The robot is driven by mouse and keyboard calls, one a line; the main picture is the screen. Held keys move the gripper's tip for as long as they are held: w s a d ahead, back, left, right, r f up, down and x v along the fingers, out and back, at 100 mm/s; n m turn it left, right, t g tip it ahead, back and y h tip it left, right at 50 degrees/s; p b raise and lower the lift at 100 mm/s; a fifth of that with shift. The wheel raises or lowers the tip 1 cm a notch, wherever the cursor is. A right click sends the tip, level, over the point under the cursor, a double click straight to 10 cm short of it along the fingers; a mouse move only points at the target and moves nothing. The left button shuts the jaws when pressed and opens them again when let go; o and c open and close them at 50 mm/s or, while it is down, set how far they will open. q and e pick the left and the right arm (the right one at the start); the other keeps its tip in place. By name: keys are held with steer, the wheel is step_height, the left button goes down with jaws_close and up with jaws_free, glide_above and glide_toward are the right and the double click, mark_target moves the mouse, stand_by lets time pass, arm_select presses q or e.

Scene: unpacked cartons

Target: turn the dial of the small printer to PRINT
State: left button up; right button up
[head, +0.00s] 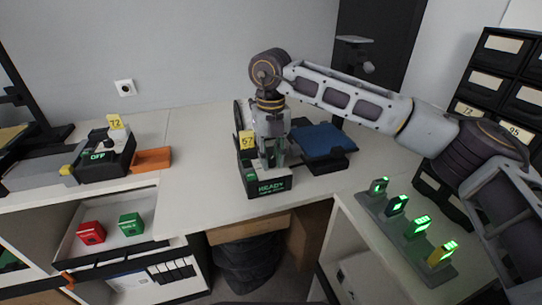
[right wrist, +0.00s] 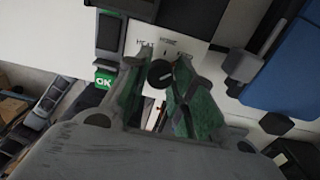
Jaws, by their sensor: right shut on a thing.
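The small printer (head: 263,188) stands on the white worktop with a lit READY screen and a yellow 57 tag. My right gripper (head: 271,163) reaches down over it from above and hides its dial in the head view. In the right wrist view the round black dial (right wrist: 160,73) sits on a white panel between the two green-padded fingers of my right gripper (right wrist: 158,68), which are shut on it. The dial has a pale pointer mark. Small words stand around it; one looks like HOME, and the others are partly covered. A green OK light (right wrist: 103,80) shows beside the panel. My left gripper is not in view.
A black device (head: 108,155) reading OFF, tagged 72, stands at the left. A blue-topped item (head: 322,140) lies close right of the printer. Several green-lit units (head: 413,228) stand at the right front, below dark drawers (head: 497,85).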

steer(key=shift+m, duration=3.9)
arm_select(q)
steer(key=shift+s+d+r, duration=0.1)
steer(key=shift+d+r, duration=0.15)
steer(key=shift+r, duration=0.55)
arm_select(e)
steer(key=shift+r+m, duration=0.1)
steer(key=shift+m, duration=0.4)
steer(key=o, duration=1)
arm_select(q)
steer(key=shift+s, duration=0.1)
arm_select(e)
steer(key=shift+o, duration=0.2)
